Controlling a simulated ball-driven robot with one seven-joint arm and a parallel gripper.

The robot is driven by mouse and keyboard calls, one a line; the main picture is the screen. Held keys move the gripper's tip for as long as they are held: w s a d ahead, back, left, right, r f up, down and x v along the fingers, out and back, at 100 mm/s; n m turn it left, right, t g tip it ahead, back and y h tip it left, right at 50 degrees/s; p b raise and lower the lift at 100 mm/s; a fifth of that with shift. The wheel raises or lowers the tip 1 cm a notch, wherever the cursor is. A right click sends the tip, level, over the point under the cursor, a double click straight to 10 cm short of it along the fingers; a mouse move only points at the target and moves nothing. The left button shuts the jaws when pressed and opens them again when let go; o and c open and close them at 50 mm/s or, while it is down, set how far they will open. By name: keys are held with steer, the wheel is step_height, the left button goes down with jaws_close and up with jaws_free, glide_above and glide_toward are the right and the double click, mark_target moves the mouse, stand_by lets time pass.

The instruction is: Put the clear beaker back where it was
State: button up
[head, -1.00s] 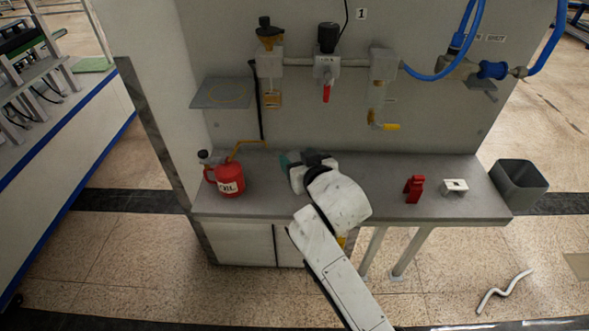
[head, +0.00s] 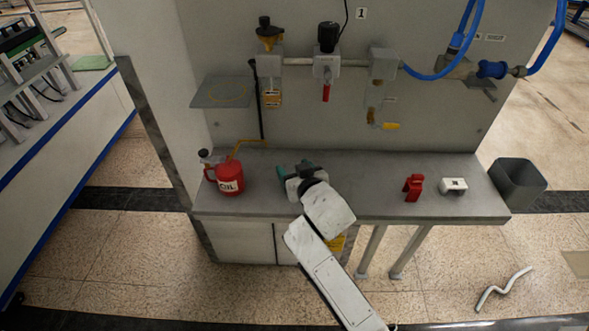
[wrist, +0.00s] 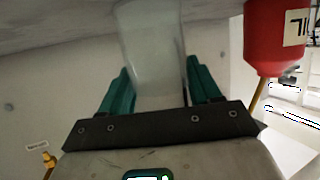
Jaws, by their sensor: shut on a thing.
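The clear beaker (wrist: 150,55) shows in the wrist view as a pale see-through cylinder between my two teal fingers. My gripper (wrist: 157,88) is shut on it. The wrist view appears upside down, with the grey bench at the top; the beaker's far end reaches toward that surface, and I cannot tell whether it touches. In the head view my gripper (head: 294,168) is over the left-middle part of the workbench (head: 370,190), right of the oil can. The beaker cannot be made out there.
A red oil can (head: 230,178) stands at the bench's left. A grey wall shelf (head: 204,101) with a yellow ring outline is above it. A red object (head: 413,188) and a small white block (head: 454,186) sit at the right. A grey bin (head: 520,185) stands beyond the bench.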

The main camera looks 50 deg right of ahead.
steer(key=o, duration=1.1)
steer(key=shift+o, duration=0.2)
steer(key=shift+r, duration=0.15)
steer(key=b+v, duration=0.1)
steer(key=v, duration=1.1)
